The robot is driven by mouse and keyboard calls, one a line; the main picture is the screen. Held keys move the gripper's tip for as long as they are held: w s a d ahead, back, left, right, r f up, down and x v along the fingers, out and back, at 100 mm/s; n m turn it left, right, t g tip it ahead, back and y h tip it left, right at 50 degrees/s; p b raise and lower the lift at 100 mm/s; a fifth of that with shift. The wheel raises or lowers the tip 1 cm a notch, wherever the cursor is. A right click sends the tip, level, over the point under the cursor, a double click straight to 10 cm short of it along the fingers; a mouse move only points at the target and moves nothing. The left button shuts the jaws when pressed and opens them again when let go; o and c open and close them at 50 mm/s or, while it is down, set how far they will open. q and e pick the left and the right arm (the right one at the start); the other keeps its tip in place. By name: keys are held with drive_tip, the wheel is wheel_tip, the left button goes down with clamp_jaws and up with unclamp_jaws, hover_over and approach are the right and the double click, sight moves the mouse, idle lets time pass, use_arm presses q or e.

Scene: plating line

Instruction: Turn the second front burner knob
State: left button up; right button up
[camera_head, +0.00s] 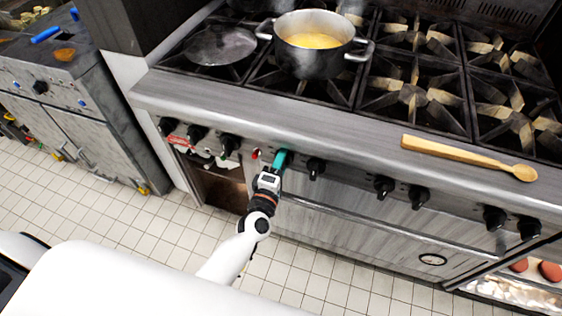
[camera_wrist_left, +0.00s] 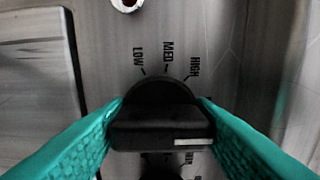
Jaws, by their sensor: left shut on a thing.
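My left gripper (camera_head: 283,157), with teal fingers, is at the stove's front panel, between a red indicator light (camera_head: 256,154) and a black knob (camera_head: 316,168) to its right. In the left wrist view its fingers are shut on a black burner knob (camera_wrist_left: 160,118), one on each side. The knob has a pale mark at its lower right, and the words LOW, MED and HIGH are printed around it. In the head view this knob is hidden by the gripper. My right gripper is not in view.
A pot with yellow food (camera_head: 312,58) and a lid (camera_head: 219,46) are on the stove top. A wooden spoon (camera_head: 460,156) lies along the front ledge. More knobs (camera_head: 384,187) line the panel on both sides. An oven handle (camera_head: 350,218) runs below. Tiled floor is clear in front.

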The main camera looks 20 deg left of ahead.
use_arm(q)
drive_tip(key=shift+r, duration=0.1)
drive_tip(key=o, duration=0.9)
drive_tip(key=shift+w, duration=0.1)
drive_tip(key=s+b, duration=0.1)
drive_tip(key=s, duration=1.1)
drive_tip(key=shift+a, duration=0.2)
